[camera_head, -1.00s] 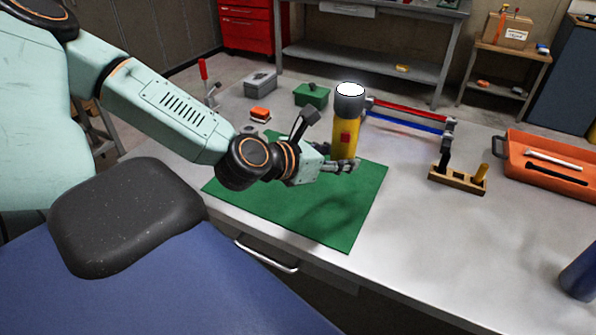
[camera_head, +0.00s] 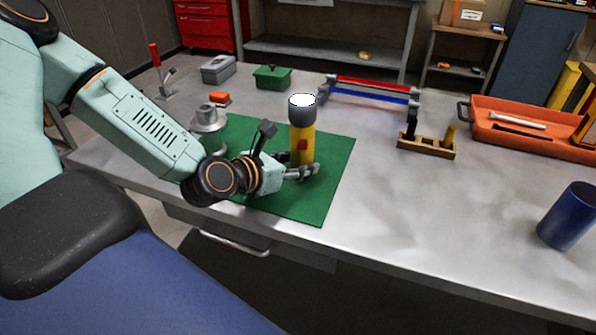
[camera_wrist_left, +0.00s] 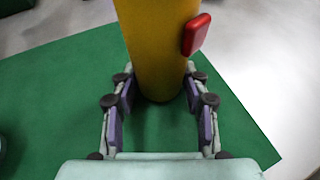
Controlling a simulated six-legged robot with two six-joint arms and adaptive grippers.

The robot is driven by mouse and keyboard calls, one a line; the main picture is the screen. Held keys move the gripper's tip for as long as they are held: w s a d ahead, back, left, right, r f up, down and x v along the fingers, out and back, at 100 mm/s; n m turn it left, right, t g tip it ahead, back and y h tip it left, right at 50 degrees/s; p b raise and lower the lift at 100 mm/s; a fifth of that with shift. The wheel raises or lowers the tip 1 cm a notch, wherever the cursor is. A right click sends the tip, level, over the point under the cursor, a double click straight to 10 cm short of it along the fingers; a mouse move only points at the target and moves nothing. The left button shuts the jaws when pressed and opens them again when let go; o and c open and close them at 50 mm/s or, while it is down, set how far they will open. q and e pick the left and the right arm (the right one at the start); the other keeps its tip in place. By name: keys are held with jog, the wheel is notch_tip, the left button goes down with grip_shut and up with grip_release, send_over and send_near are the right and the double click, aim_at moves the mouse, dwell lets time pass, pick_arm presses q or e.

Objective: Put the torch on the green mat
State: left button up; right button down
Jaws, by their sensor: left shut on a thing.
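The torch (camera_head: 302,136) is upright, with a yellow body, a red button, a dark head and a bright white lens on top. It stands over the green mat (camera_head: 318,197) on the metal workbench. My left gripper (camera_head: 304,171) is shut around the torch's lower body. In the left wrist view the torch (camera_wrist_left: 157,45) is between the two fingers of the left gripper (camera_wrist_left: 158,95), above the green mat (camera_wrist_left: 50,110). The torch's base looks very near or on the mat; I cannot tell if it touches. My right gripper is not in view.
Behind the mat are a green box (camera_head: 272,78), a grey box (camera_head: 218,69), an orange block (camera_head: 220,98) and a red-and-blue rail rack (camera_head: 372,90). To the right are a wooden holder (camera_head: 426,147), an orange tray (camera_head: 535,125) and a blue cylinder (camera_head: 568,215). The right front bench is clear.

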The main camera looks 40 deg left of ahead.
pick_arm(q)
jog(key=shift+a+f, duration=0.15)
jog(key=shift+f, duration=0.3)
jog(key=shift+w+a+f, duration=0.1)
jog(key=shift+w+a, duration=0.05)
jog(key=shift+a, duration=0.2)
jog(key=shift+d, duration=0.25)
jog(key=shift+d+b, duration=0.1)
jog(key=shift+b, duration=0.25)
jog(key=o, duration=1.1)
jog(key=shift+a+f, duration=0.2)
jog(key=shift+o, duration=1.3)
jog(key=shift+d+r, duration=0.1)
jog(key=shift+d, duration=0.05)
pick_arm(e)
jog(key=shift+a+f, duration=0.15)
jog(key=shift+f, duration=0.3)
